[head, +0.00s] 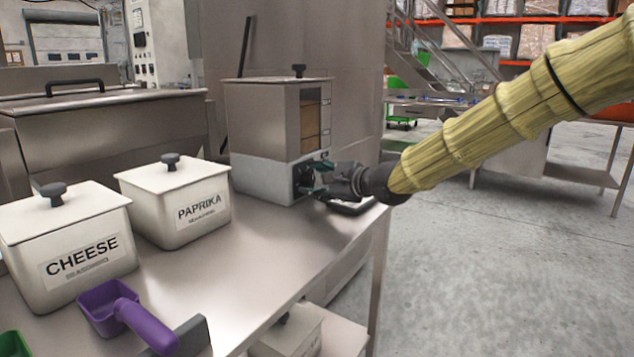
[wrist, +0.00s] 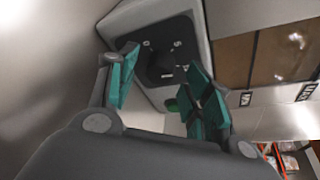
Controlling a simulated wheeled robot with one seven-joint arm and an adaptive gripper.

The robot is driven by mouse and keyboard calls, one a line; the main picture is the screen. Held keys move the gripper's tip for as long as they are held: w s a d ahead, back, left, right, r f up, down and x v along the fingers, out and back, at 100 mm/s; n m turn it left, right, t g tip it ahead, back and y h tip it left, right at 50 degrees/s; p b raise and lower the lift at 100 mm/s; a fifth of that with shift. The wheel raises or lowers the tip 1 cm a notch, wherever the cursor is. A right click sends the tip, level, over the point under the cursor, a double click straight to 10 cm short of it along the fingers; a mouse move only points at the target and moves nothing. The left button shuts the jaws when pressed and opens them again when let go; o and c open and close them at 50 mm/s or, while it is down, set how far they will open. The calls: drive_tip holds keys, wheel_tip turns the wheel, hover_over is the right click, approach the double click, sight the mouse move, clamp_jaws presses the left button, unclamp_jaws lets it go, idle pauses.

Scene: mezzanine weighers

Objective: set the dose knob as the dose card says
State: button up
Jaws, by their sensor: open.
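The dose knob (wrist: 166,66) is a dark knob on a black dial plate, with small white marks beside it, on the front of a grey and steel dispenser (head: 265,135). My gripper (head: 312,178) is at the dispenser's lower front in the head view and hides the knob there. In the wrist view my gripper (wrist: 160,88) has its two green-padded fingers apart, one on each side of the knob. I cannot tell whether they touch it. The knob's setting is too small to read. I cannot make out a dose card with readable text.
A white CHEESE bin (head: 68,245) and a white PAPRIKA bin (head: 176,203) stand on the steel bench (head: 255,262), left of the dispenser. A purple scoop (head: 128,315) lies in front of them. The bench's middle is clear.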

drive_tip(key=c, duration=1)
drive_tip(key=shift+c, duration=0.2)
